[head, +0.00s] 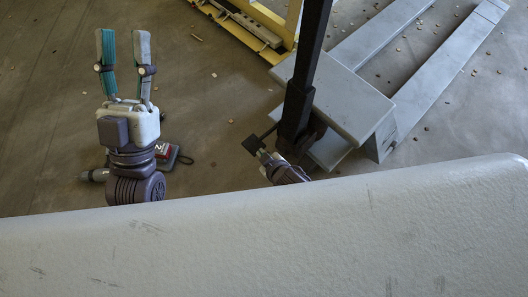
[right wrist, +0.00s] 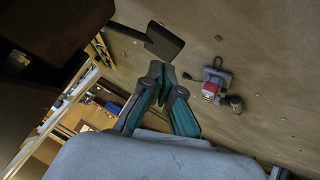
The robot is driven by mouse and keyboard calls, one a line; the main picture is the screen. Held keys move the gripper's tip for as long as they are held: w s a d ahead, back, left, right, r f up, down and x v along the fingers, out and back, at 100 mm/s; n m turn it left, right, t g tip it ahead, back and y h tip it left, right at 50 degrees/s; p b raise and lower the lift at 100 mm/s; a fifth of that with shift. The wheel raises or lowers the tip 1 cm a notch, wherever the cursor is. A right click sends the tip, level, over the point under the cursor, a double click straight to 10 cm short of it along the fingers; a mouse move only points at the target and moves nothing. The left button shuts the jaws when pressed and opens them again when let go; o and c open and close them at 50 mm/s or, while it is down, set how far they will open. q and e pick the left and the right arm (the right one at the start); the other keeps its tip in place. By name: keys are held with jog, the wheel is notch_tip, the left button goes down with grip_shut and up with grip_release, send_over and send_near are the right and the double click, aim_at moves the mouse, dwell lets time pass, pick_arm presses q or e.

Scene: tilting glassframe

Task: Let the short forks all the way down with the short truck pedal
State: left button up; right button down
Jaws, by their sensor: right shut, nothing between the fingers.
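The grey truck (head: 335,98) stands at the right of the head view. Its two grey forks (head: 440,80) point to the upper right, and their height above the floor is hard to tell. Its black pedal (head: 252,144) sticks out to the left of the dark handle column (head: 307,70). The pedal also shows in the right wrist view (right wrist: 163,42). My right gripper (head: 263,156) is shut and empty close by the pedal; its fingertips (right wrist: 156,69) show just below the pedal in the wrist view, contact unclear. My left gripper (head: 123,48) is open and empty over the floor.
A yellow truck or frame (head: 245,30) stands at the top. A grey and red device (head: 168,153) lies on the floor behind my left wrist. Small debris is scattered on the floor. A broad pale surface (head: 250,240) fills the bottom of the head view.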

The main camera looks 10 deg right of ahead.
pick_arm(q)
jog(key=shift+w+f+g+y, duration=0.5)
jog(key=shift+w+f+g, duration=0.2)
jog(key=shift+w, duration=0.05)
pick_arm(e)
jog(key=shift+s+r, duration=0.35)
pick_arm(q)
jog(key=shift+d, duration=0.1)
pick_arm(e)
jog(key=shift+s, duration=0.1)
